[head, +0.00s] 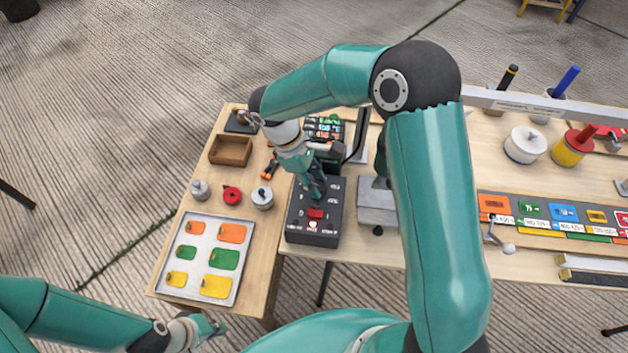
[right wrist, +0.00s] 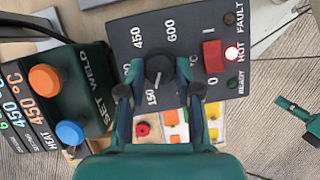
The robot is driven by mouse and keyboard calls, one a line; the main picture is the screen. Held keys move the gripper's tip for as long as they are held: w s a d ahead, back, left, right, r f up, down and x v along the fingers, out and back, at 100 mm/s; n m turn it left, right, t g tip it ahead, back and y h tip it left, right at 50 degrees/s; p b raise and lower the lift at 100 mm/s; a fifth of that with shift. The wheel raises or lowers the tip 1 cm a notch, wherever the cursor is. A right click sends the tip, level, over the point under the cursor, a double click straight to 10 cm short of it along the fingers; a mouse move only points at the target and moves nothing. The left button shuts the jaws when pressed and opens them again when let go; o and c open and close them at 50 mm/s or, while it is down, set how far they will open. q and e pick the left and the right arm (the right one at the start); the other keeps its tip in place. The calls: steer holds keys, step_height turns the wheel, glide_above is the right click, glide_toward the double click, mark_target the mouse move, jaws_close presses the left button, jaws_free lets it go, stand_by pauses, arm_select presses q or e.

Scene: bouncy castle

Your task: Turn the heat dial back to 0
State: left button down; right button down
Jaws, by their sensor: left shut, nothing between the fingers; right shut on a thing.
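The heat dial (right wrist: 160,66) is a black round knob on a dark control box (head: 302,232). In the right wrist view its scale shows 150, 450 and 600, and a pale pointer mark points down toward 150. My right gripper (right wrist: 159,88) is shut on the dial, one finger on each side; in the head view this gripper (head: 317,192) reaches down onto the box and hides the dial. My left gripper (head: 207,328) is shut and empty at the lower left, away from the box.
A red rocker switch (right wrist: 212,56) and a lit HOT lamp (right wrist: 232,53) are beside the dial. A dark unit with orange (right wrist: 46,79) and blue (right wrist: 69,133) knobs stands close by. A tray of coloured tags (head: 245,226) lies left of the box.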

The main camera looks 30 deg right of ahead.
steer(key=n+t, duration=0.1)
steer(key=n, duration=0.1)
steer(key=n+t+h+b, duration=0.1)
steer(key=n, duration=0.2)
steer(key=shift+a+r+n, duration=0.1)
steer(key=shift+a+n, duration=0.05)
steer(key=shift+n, duration=0.15)
steer(key=n+t, duration=0.2)
steer(key=n, duration=0.3)
steer(key=shift+s+b, duration=0.15)
steer(key=shift+b, duration=0.15)
steer(key=c, duration=0.8)
jaws_free()
steer(key=shift+s, duration=0.1)
steer(key=v, duration=1.1)
steer(key=shift+a+r, duration=0.3)
steer(key=shift+a, duration=0.05)
